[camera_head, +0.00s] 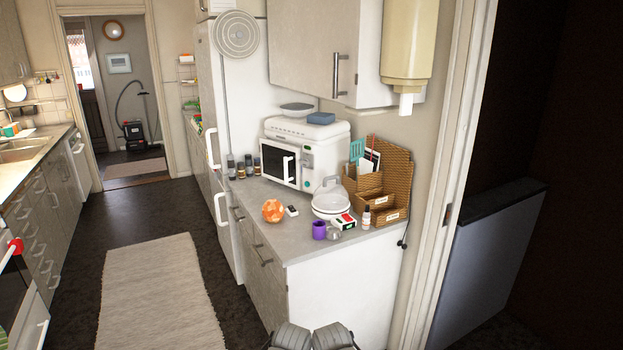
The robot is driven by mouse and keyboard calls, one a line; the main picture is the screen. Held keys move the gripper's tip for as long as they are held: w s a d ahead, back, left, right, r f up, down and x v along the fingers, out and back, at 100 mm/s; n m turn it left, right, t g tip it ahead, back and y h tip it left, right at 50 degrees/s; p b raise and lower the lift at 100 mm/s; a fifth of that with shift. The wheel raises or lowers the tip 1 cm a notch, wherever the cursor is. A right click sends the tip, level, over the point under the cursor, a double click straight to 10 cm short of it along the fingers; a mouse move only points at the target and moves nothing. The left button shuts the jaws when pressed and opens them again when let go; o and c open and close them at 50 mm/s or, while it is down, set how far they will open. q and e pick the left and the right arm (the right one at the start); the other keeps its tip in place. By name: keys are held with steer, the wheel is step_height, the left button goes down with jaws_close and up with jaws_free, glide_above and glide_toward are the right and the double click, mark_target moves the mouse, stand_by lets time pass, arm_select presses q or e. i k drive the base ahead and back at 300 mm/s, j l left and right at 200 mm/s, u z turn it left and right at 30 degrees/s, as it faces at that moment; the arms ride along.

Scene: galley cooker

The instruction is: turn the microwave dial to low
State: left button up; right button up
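The white microwave (330,148) stands on the grey counter against the wall, with its dark-windowed door (276,164) shut and facing left. Its control panel (307,170) is the narrow strip to the right of the door handle. A small teal-green round spot (307,183) shows low on the panel. The dial and its setting are too small to make out. Grey parts of my own arms show at the bottom edge, below the counter's front. Neither gripper shows in the view, and nothing of mine is near the microwave.
Small jars (240,168) stand left of the microwave. A wall cabinet (312,45) hangs above. The floor holding the rug (155,290) is clear.

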mark_target(305, 162)
steer(key=i+j, duration=0.35)
steer(key=j, duration=0.15)
steer(key=i+j+z, duration=0.55)
steer(key=i+j, duration=0.15)
